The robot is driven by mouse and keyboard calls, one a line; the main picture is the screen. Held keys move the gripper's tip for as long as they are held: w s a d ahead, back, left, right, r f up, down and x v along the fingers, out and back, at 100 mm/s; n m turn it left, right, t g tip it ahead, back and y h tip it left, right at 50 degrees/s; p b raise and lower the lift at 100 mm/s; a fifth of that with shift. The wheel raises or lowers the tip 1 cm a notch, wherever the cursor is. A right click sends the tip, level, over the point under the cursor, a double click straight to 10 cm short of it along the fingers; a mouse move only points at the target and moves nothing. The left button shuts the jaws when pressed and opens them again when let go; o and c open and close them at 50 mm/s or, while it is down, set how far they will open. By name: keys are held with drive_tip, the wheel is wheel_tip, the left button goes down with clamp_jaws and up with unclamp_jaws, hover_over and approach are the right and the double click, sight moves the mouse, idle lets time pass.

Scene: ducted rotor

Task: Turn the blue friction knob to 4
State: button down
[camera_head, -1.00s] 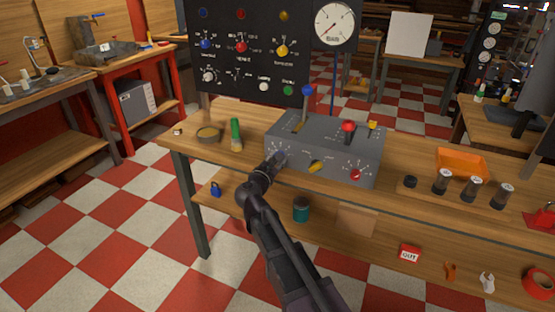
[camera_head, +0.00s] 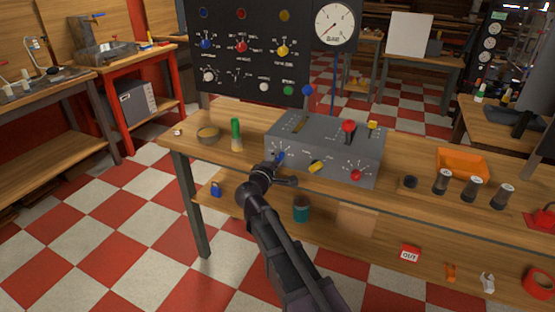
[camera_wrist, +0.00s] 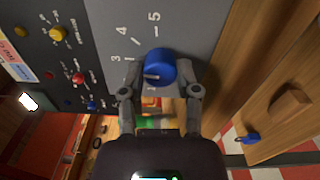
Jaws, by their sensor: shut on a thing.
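The blue knob (camera_head: 281,157) sits at the left end of the sloped front of a grey control box (camera_head: 330,146). In the wrist view the blue knob (camera_wrist: 160,66) is between the two fingertips of my gripper (camera_wrist: 161,88), which is shut on it. The printed numbers 3, 4 and 5 show beside the knob on the grey panel (camera_wrist: 185,25). A pale mark shows on the knob's face toward the lower left; which number it points to I cannot tell. In the head view my gripper (camera_head: 274,172) partly covers the knob and dial.
The box also carries a yellow knob (camera_head: 316,167), a red knob (camera_head: 356,175) and a red-topped lever (camera_head: 348,127). A black panel with a gauge (camera_head: 335,24) rises behind.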

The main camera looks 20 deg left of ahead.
drive_tip(key=m, duration=0.7)
drive_tip(key=shift+w, duration=0.1)
idle(0.5)
drive_tip(key=shift+c, duration=1.7)
unclamp_jaws()
drive_tip(key=s+a, duration=0.1)
drive_tip(key=s, duration=1.1)
